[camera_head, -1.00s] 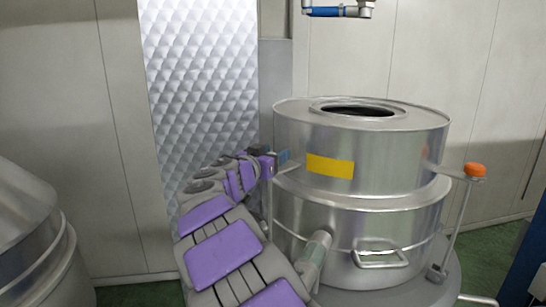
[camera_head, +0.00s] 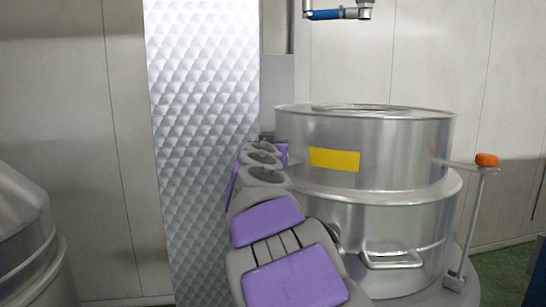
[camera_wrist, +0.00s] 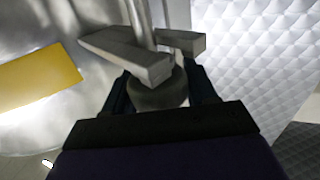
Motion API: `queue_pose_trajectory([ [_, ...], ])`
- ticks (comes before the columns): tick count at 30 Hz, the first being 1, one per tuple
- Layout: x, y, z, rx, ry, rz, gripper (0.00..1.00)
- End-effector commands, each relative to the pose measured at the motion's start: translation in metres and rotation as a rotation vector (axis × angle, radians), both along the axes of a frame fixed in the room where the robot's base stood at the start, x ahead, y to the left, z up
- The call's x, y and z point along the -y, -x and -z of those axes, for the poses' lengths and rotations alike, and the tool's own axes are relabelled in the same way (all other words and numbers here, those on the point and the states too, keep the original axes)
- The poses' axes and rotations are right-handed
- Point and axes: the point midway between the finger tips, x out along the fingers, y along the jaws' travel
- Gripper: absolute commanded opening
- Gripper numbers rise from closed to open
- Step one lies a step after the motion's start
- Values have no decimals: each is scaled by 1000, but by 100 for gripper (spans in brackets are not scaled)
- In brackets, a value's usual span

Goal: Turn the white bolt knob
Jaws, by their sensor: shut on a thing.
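In the wrist view, my gripper (camera_wrist: 158,74) has its two dark fingers on either side of a round knob (camera_wrist: 160,96), shut on it. The knob looks grey in the shade; I take it for the white bolt knob.
A yellow label (camera_head: 334,159) is on the vessel's wall. An orange knob (camera_head: 486,160) tops a rod on the vessel's right. A loop handle (camera_head: 392,262) sticks out in front. A quilted metal panel (camera_head: 200,130) stands behind my arm. Another steel vessel (camera_head: 22,240) is at left.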

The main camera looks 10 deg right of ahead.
Motion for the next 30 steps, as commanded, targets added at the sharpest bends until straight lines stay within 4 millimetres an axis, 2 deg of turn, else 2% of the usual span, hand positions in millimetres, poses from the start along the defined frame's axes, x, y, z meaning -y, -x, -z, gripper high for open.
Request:
queue_pose_trajectory([
  [10,0,-1,3,-5,0,-9,26],
  [11,0,-1,3,-5,0,-9,58],
  [17,0,0,2,-3,0,-9,77],
  [26,0,2,1,-1,0,-9,78],
  [30,-2,9,1,2,0,-8,78],
])
